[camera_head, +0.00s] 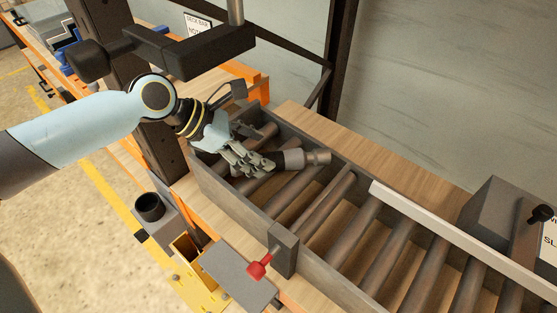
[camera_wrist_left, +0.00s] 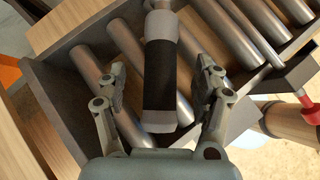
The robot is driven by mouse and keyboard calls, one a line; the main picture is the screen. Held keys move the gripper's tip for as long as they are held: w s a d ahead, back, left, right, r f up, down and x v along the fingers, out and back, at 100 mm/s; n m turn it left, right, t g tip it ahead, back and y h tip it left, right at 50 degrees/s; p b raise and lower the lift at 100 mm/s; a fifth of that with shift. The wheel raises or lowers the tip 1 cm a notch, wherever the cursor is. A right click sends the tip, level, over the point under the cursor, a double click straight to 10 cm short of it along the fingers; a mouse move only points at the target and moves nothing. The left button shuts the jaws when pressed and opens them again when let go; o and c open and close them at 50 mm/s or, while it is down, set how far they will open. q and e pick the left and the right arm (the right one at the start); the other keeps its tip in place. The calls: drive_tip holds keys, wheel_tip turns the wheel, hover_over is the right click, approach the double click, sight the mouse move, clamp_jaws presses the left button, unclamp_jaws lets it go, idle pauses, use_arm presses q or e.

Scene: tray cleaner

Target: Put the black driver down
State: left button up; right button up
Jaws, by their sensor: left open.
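The black driver (camera_head: 302,158) lies across the rollers at the far-left end of the roller bed in the head view. It has a grey body and a wide black band, seen in the left wrist view (camera_wrist_left: 160,75). My left gripper (camera_head: 258,164) is at its near end, reaching in from the left. In the left wrist view its two fingers (camera_wrist_left: 160,92) stand apart on either side of the driver, with a visible gap on each side. The fingers hide part of the driver in the head view. My right gripper is not in view.
Dark side rails (camera_head: 238,205) frame the rollers (camera_head: 330,199). A red knob (camera_head: 259,265) sticks out from the near rail. A black cup (camera_head: 150,207) stands at the lower left. A grey box (camera_head: 497,212) stands at the right. The middle rollers are clear.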

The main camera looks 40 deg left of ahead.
sight(270, 156)
use_arm(q)
drive_tip(key=x, duration=0.5)
drive_tip(key=shift+w+d+f, duration=0.1)
drive_tip(key=shift+d, duration=0.1)
clamp_jaws()
